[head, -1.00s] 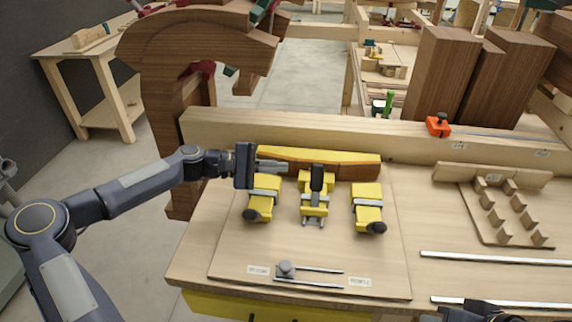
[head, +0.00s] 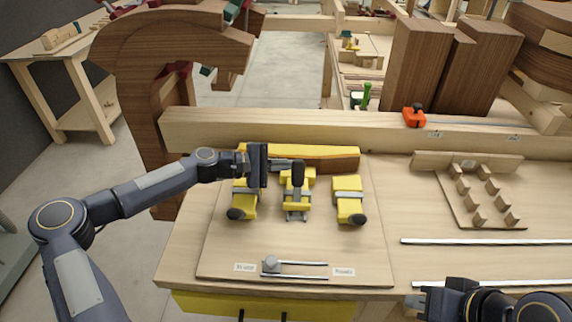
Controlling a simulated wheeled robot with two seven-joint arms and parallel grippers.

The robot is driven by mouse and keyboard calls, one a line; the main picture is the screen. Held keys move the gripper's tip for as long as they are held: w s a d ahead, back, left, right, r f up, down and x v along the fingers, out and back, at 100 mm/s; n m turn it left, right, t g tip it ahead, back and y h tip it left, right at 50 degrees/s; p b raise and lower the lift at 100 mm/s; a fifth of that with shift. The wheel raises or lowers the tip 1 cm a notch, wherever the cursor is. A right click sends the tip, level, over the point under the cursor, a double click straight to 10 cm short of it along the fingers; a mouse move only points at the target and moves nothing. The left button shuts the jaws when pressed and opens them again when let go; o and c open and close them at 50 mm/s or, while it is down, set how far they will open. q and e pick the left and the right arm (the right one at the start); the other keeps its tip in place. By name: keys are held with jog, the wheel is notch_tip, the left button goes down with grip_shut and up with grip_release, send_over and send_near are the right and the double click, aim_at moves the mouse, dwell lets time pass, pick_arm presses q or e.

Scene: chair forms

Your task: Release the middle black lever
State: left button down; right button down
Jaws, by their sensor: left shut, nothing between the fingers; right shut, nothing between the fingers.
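The middle clamp (head: 295,198) is yellow with grey metal parts and stands on the wooden board between two similar yellow clamps. Its black lever (head: 298,173) stands upright. My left gripper (head: 302,164) reaches in from the left, shut and empty. Its fingertips are at the upper part of the lever, on its left and far side. I cannot tell whether they touch it.
The left clamp (head: 243,199) and right clamp (head: 349,200) flank the middle one, their black ends low towards the front. A curved yellow-and-brown wooden piece (head: 335,158) lies behind them. A small slider with metal rods (head: 296,264) lies in front. A thick beam (head: 380,135) bounds the back.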

pick_arm(q)
jog(key=s+r+m+t+h+b, duration=0.1)
jog(key=s+r+m+b, duration=0.2)
jog(key=b, duration=0.9)
jog(key=s+m, duration=0.2)
jog(key=s, duration=0.1)
jog(key=shift+s+r+h, duration=0.15)
jog(key=shift+s+h, duration=0.15)
jog(key=shift+s, duration=0.1)
